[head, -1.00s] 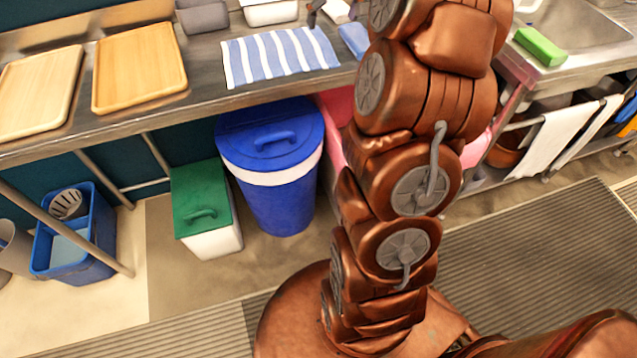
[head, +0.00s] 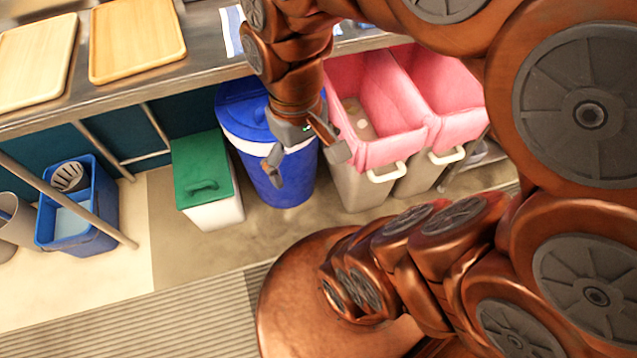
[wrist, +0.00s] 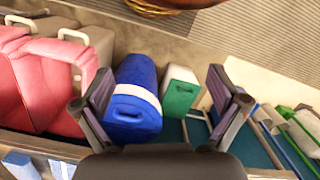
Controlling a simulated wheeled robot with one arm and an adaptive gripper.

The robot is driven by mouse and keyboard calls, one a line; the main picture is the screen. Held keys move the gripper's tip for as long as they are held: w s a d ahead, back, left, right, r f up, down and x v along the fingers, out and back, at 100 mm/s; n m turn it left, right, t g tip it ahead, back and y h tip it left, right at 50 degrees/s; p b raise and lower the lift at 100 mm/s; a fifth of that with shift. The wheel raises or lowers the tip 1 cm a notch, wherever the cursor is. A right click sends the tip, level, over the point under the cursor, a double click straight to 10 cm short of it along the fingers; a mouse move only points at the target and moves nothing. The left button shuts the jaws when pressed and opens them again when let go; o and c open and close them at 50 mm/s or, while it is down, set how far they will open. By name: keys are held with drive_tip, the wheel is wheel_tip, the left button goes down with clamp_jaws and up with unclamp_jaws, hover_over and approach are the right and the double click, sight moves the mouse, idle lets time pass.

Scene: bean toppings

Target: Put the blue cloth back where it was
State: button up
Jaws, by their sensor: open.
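My gripper (head: 306,164) hangs open and empty in front of the blue lidded bin, below the counter's front edge. In the wrist view its two fingers (wrist: 160,78) stand wide apart with nothing between them. A light blue folded piece, seemingly the blue cloth (wrist: 20,165), lies on the counter at the bottom left of the wrist view, well away from the fingers. A blue-and-white striped towel (head: 231,30) lies on the counter, mostly hidden behind my arm in the head view. Most of the blue cloth's surroundings are hidden or out of frame.
The metal counter (head: 215,57) carries two wooden trays (head: 137,40) at left. Below stand the blue bin (head: 245,105), a green-lidded white bin (head: 203,180), two pink-lined bins (head: 372,105) and a blue bucket (head: 100,215). Floor in front is open.

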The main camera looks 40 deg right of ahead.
drive_tip(key=shift+g, duration=0.3)
drive_tip(key=s, duration=0.1)
drive_tip(key=s+f, duration=0.1)
drive_tip(key=s, duration=0.2)
drive_tip(key=shift+s+a+f, duration=0.25)
drive_tip(key=shift+s+f, duration=0.05)
drive_tip(key=shift+f, duration=0.05)
wheel_tip(320, 180, up, 6)
drive_tip(key=p, duration=0.6)
